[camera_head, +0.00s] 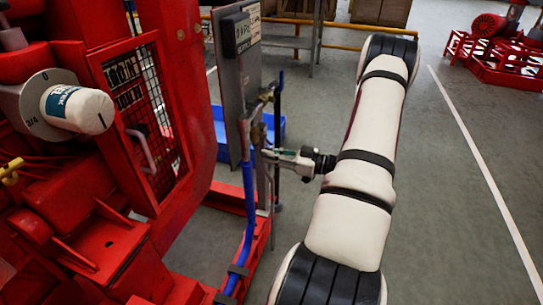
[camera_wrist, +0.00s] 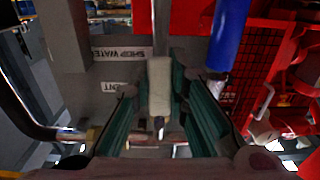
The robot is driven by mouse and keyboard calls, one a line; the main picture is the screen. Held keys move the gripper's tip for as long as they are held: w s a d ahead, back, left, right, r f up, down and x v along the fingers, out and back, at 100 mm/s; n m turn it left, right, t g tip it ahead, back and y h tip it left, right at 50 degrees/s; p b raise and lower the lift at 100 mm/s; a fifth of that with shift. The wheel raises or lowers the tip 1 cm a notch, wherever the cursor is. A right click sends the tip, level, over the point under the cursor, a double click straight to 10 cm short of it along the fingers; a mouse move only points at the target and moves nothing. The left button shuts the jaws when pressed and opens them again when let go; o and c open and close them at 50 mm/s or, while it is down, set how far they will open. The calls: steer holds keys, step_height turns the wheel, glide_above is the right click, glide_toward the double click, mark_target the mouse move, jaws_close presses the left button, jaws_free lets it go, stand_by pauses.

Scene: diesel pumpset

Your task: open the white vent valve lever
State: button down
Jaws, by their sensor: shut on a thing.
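The white vent valve lever (camera_wrist: 159,88) shows in the middle of the wrist view as a pale, blocky handle. My gripper (camera_wrist: 160,100) has its two green-lined fingers on either side of it and is shut on it. In the head view my gripper (camera_head: 292,160) reaches left from the arm to the valve piping beside a grey panel (camera_head: 240,95). The lever is too small and covered there to make out its angle. A label ending in "ENT" (camera_wrist: 113,87) is partly hidden behind the left finger in the wrist view.
A blue hose (camera_head: 248,210) runs down just left of my gripper and is close by in the wrist view (camera_wrist: 228,35). A shop water sign (camera_wrist: 122,53) is on the panel. Red machinery with a mesh guard (camera_head: 140,105) stands at left. Open floor (camera_head: 440,210) lies right.

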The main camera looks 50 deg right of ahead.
steer(key=shift+d+f, duration=0.1)
steer(key=c, duration=1.5)
jaws_free()
steer(key=v, duration=1.2)
